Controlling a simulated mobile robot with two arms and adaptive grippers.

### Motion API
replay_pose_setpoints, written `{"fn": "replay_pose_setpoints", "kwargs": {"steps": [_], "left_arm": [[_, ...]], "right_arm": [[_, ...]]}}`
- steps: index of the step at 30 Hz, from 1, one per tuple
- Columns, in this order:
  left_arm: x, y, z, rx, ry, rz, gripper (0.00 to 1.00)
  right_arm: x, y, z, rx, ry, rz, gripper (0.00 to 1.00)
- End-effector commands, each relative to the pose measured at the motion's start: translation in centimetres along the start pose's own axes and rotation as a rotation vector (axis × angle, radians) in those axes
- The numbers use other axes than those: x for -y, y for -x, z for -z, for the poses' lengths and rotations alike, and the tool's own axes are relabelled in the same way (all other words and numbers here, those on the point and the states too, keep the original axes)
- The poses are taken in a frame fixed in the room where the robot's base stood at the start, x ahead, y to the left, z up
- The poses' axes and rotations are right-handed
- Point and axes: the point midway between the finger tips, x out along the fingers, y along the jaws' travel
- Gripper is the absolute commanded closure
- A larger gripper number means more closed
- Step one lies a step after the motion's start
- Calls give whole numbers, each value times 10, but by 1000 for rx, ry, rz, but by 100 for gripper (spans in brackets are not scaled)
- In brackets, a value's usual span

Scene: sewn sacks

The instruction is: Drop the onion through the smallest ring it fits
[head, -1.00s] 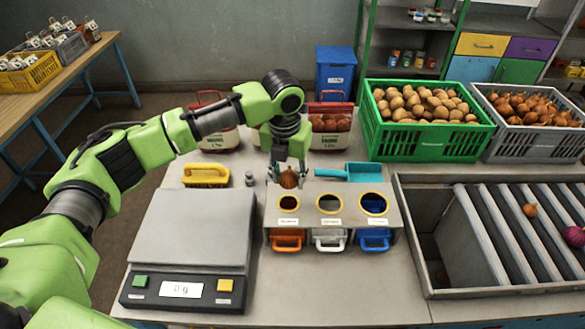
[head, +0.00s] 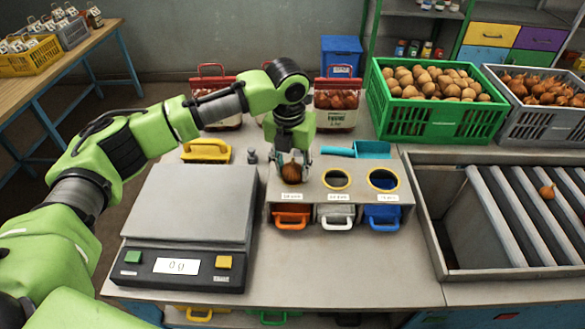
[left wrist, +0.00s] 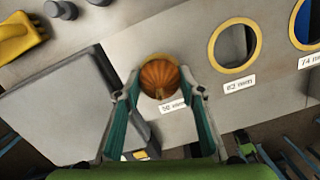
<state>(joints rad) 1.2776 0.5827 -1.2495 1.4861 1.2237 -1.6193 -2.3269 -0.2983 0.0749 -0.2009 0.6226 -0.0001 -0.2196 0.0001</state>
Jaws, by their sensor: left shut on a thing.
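The brown-orange onion (head: 292,173) is held between the fingers of my left gripper (head: 294,162). It also shows between the fingertips in the left wrist view (left wrist: 160,77). The grey sizing box has a row of rings on top. The yellow-rimmed middle ring (head: 336,188) is labelled 62 mm, and the right ring (head: 383,189) 74 mm. The left label is partly covered in the wrist view. My right gripper is not in view.
Orange (head: 291,221), white (head: 337,222) and blue (head: 383,218) drawers sit under the rings. A scale (head: 190,205) reading 0 g stands left. A teal scoop (head: 370,149) lies behind the box. A roller tray (head: 440,235) with another onion (head: 547,191) is right.

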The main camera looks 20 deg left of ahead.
Motion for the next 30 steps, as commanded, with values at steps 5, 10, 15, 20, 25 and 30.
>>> {"fn": "replay_pose_setpoints", "kwargs": {"steps": [5,10,15,20,25,30], "left_arm": [[0,1,0,1,0,0,86],[0,0,0,1,0,0,45],[0,0,0,0,0,0,45],[0,1,0,0,0,0,45],[0,19,-1,4,0,2,45],[0,55,-2,5,0,2,45]], "right_arm": [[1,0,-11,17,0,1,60],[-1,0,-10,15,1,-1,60],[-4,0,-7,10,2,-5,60],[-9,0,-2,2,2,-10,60],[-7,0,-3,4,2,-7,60],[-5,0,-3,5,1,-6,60]]}}
